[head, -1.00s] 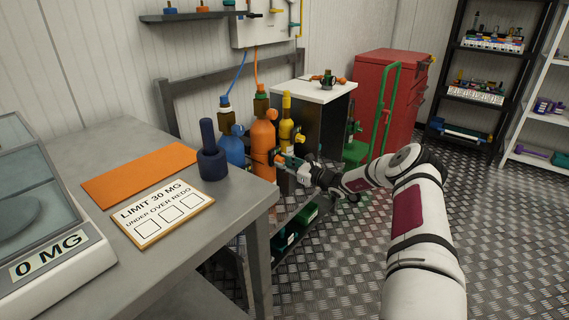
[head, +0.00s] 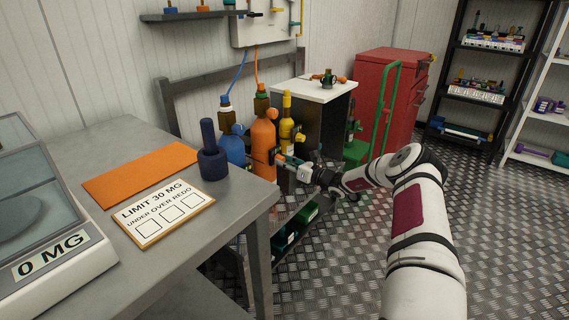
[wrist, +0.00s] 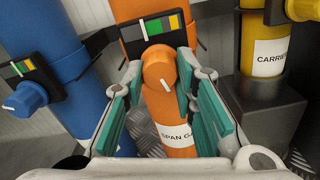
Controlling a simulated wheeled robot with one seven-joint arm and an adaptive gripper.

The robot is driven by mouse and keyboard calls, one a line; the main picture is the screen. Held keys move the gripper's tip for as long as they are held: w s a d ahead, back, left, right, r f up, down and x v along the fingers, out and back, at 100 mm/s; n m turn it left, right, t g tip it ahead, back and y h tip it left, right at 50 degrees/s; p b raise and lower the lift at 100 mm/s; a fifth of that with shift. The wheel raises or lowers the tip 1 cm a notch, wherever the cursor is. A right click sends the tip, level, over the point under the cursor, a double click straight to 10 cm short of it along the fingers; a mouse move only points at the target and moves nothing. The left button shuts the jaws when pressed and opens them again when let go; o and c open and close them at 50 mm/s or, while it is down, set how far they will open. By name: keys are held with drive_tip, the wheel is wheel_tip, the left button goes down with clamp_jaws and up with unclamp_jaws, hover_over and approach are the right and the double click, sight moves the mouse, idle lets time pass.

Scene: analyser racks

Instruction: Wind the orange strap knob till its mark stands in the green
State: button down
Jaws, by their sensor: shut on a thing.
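The orange strap knob (wrist: 158,67) sits on the front of the orange cylinder (wrist: 125,10), below a dark scale plate (wrist: 130,47). The knob's white mark (wrist: 166,85) points down and slightly right, away from the bands. My gripper (wrist: 160,72) is shut on the knob, one teal-padded finger on each side. In the head view my gripper (head: 281,160) reaches the orange cylinder (head: 263,140) from the right; the knob is hardly visible there.
A blue cylinder (wrist: 50,40) with its own blue knob (wrist: 24,97) stands left. A yellow cylinder (wrist: 265,50) stands right on a grey block. The grey table (head: 245,200) is close in front. A green trolley (head: 382,125) stands right of the cylinders.

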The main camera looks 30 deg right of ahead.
drive_tip(key=shift+f, duration=0.1)
drive_tip(key=c, duration=1.3)
unclamp_jaws()
drive_tip(key=v, duration=1.2)
